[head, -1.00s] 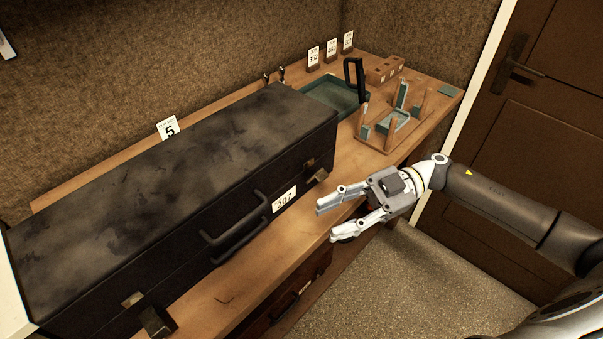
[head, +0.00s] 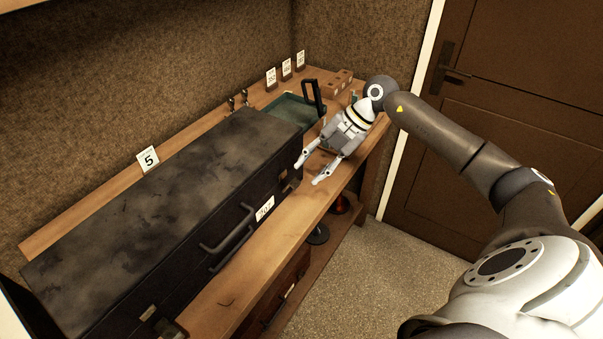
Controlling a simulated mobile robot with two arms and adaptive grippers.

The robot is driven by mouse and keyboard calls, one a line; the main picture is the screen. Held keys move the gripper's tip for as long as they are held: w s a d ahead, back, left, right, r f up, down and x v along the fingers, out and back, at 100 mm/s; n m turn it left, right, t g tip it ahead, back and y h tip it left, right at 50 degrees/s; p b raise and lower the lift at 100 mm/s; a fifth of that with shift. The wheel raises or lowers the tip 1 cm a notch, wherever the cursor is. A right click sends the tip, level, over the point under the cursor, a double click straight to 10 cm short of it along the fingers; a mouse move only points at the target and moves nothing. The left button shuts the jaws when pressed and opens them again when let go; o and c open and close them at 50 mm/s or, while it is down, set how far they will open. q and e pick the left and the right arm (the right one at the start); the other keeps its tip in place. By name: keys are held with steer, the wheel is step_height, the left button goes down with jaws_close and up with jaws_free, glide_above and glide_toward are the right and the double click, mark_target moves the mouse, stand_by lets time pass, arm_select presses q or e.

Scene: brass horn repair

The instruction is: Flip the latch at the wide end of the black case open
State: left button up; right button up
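The long black case (head: 150,195) lies shut on the wooden bench, with a scuffed, mottled lid and a handle (head: 230,237) on its front. A small brass latch (head: 285,188) sits on the front near the right end. Another brass latch (head: 148,312) is at the near left end, low in the picture. I cannot tell from this angle which end is wider. My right gripper (head: 308,173) is open and empty, just off the case's right front corner, its fingers pointing down toward the left. It appears apart from the latch. My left gripper is not in view.
A teal tray (head: 283,112) stands behind the case's right end. A wooden block (head: 338,82) and number cards (head: 286,68) stand at the back. A card marked 5 (head: 148,158) is behind the case. A bare bench strip (head: 255,272) runs along the front.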

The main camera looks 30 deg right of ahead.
mark_target(297, 184)
steer(key=x, duration=0.3)
steer(key=shift+w+a+f+p, duration=0.1)
steer(key=shift+a+f+p, duration=0.2)
steer(key=shift+p, duration=0.1)
steer(key=shift+w+a+f, duration=0.1)
steer(key=shift+a+f, duration=0.05)
steer(key=shift+f, duration=0.25)
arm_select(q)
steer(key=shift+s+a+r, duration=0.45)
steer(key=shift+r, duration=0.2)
arm_select(e)
steer(key=shift+c, duration=0.3)
